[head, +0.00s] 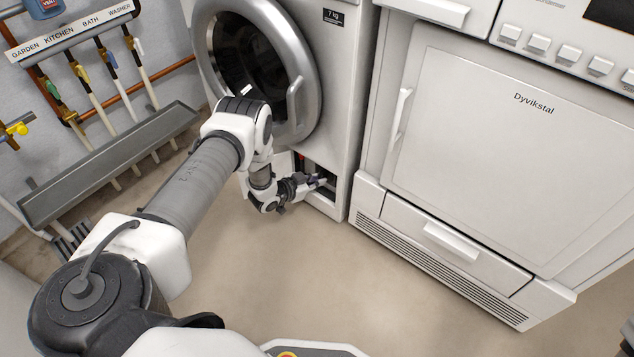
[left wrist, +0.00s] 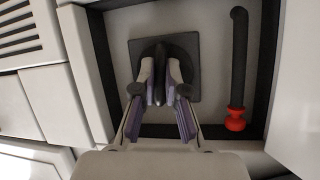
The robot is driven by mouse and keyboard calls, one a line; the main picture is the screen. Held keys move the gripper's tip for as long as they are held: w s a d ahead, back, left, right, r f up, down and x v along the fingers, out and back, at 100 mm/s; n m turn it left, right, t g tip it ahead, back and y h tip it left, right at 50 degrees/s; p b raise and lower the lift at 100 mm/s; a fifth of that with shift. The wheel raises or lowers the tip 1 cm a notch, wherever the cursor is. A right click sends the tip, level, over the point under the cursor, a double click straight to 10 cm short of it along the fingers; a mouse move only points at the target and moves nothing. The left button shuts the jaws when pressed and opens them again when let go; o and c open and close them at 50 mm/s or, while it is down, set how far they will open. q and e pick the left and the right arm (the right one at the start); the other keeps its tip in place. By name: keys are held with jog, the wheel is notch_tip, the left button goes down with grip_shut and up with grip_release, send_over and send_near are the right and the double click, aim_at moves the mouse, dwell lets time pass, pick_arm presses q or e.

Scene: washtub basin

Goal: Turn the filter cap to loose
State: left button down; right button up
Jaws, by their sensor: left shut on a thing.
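The filter cap (left wrist: 163,48) is dark, with a raised grip ridge, on a dark square plate (left wrist: 190,46) inside the service recess of the washing machine (head: 342,130). My left gripper (head: 318,181) reaches into this recess low on the machine's front. In the left wrist view, the fingers of my left gripper (left wrist: 160,80) stand on both sides of the cap's ridge and are shut on it. The fingers hide part of the cap, and its turn angle is hard to tell. My right gripper is not in view.
A black drain hose (left wrist: 239,55) with a red plug (left wrist: 235,120) hangs right of the cap in the recess. The round washer door (head: 305,75) is above my forearm. A Dyvikstal appliance (head: 500,150) stands to the right. The floor (head: 300,270) in front is clear.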

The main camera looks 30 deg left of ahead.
pick_arm(q)
jog(key=shift+n+h+b, duration=0.35)
jog(key=shift+n+h, duration=0.15)
jog(key=shift+n, duration=0.1)
jog(key=c, duration=1.2)
grip_release()
jog(key=shift+s, duration=0.1)
jog(key=v, duration=1.1)
jog(key=shift+s+r, duration=0.15)
jog(key=shift+s, duration=0.2)
jog(key=shift+a, duration=0.15)
